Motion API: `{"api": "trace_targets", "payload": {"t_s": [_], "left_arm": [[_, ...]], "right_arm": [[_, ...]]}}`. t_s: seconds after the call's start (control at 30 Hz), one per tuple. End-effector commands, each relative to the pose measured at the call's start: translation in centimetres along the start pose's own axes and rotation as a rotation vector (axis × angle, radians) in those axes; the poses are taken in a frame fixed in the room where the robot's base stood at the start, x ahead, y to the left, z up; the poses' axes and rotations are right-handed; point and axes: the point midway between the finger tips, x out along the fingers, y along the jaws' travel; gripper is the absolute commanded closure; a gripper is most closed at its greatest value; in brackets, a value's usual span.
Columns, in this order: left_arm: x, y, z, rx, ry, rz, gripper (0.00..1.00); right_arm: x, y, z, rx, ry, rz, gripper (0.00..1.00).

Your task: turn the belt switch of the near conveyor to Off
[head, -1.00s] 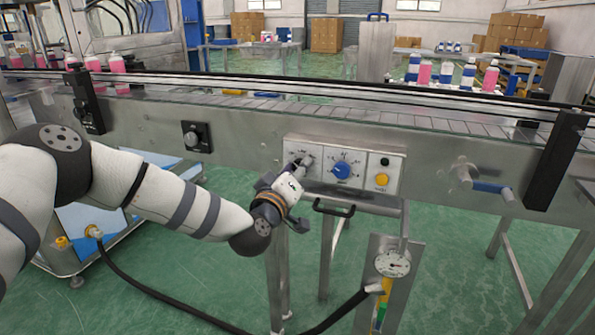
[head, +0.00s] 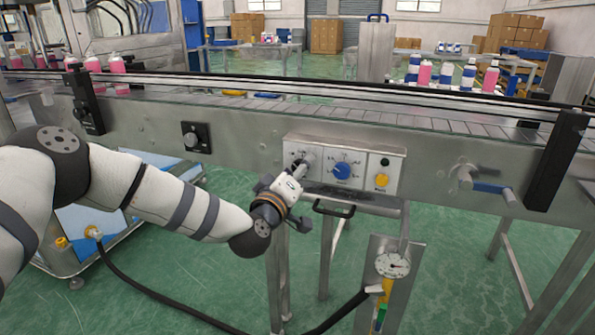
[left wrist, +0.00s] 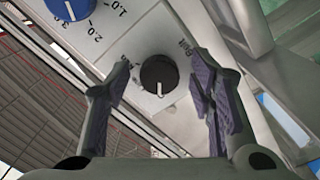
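The belt switch is a round black knob (left wrist: 156,70) with a white pointer line on the pale control panel (left wrist: 215,35). In the left wrist view its pointer aims at the bottom of the picture. Printed labels beside it are too blurred to read surely. My left gripper (left wrist: 160,76) is open, one finger on each side of the knob, with visible gaps. In the head view my left gripper (head: 303,165) is at the left end of the control panel (head: 368,150) on the near conveyor (head: 240,120) and mostly hides the knob. My right gripper is not in view.
A blue dial (head: 342,170) sits just right of the switch, with a yellow button (head: 381,180) and a black button (head: 385,162) beyond. A handle (head: 334,209) juts out below the panel. Several bottles (head: 118,75) stand on the belt.

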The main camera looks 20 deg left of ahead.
Motion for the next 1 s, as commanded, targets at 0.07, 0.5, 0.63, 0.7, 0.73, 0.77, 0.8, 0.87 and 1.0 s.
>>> {"api": "trace_targets", "payload": {"t_s": [0.07, 0.5, 0.63, 0.7, 0.73, 0.77, 0.8, 0.87, 1.0], "left_arm": [[0.0, 0.0, 0.0, 0.000, 0.001, 0.000, 0.51], [-6.9, 0.0, 0.0, -0.002, -0.002, -0.001, 0.51], [-9.9, 0.0, 0.0, -0.002, -0.001, -0.001, 0.51], [-11.0, 0.0, 0.0, -0.001, -0.001, 0.000, 0.51], [-11.3, 0.0, 0.0, 0.000, -0.001, 0.000, 0.51], [-11.6, 0.0, 0.0, 0.000, 0.000, 0.000, 0.51], [-11.8, 0.0, 0.0, 0.000, 0.001, 0.001, 0.51], [-12.0, 0.0, -0.1, 0.000, 0.001, 0.001, 0.51], [-12.0, 0.0, -0.1, 0.001, 0.001, 0.001, 0.51]], "right_arm": [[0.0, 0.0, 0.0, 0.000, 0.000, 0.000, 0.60], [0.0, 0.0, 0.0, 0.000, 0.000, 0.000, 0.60], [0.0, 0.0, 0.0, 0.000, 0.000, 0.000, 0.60], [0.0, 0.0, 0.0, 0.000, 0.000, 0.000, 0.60], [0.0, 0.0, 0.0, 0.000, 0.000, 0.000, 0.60], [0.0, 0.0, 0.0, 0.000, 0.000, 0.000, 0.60], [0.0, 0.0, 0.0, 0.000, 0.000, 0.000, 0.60], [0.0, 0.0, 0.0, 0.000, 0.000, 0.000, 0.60], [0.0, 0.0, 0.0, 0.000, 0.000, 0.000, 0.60]]}}
